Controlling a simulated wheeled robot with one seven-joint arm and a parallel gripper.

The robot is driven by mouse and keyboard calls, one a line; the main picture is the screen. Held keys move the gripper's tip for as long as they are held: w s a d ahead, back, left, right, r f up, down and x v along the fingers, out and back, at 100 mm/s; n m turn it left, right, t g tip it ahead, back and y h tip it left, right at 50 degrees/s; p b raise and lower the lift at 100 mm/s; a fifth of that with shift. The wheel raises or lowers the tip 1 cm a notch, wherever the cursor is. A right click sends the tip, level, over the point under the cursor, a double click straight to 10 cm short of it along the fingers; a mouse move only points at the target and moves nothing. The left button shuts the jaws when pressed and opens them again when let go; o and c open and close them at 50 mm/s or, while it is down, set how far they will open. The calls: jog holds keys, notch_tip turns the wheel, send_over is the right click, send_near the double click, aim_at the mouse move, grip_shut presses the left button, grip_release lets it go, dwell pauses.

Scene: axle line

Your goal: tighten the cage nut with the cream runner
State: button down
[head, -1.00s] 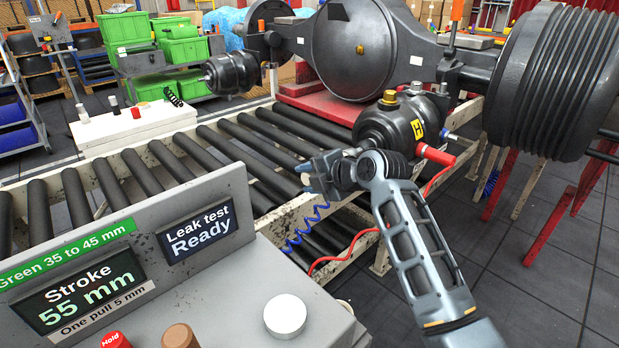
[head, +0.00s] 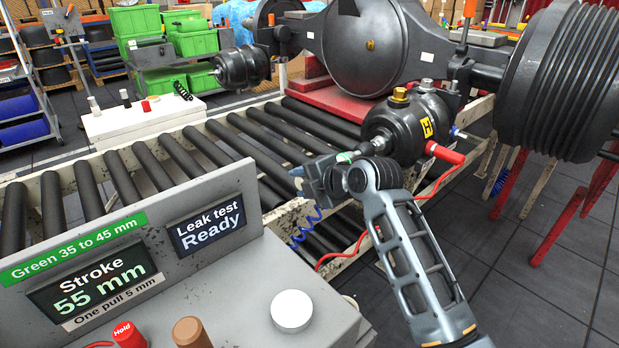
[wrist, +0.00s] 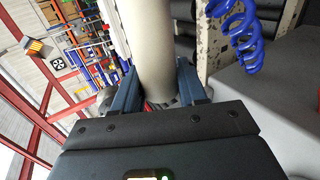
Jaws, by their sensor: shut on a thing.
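The cream runner (wrist: 152,50) is a thick pale cylinder in the wrist view, running up and away between my jaws. My gripper (wrist: 160,95) is shut on it. In the head view my gripper (head: 318,180) is just left of and below the dark chamber (head: 395,130), which carries a yellow H label. A thin rod with a green and pale collar (head: 347,157) shows between my gripper and the chamber. My wrist hides part of this area. I cannot make out the cage nut for certain or tell whether the runner touches it.
The grey console (head: 240,290) at the front shows Stroke 55 mm and Leak test Ready. A roller conveyor (head: 55,215) runs behind it. A red fitting (head: 443,153) and red hose sit right of my wrist. A blue coiled hose (head: 305,228) hangs below my gripper.

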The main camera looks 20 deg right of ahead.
jog(key=shift+s+a+r, duration=0.1)
jog(key=shift+s+a, duration=0.15)
jog(key=shift+a, duration=0.35)
jog(key=shift+s+a+r, duration=0.1)
jog(key=shift+s+a, duration=0.1)
jog(key=shift+a, duration=0.35)
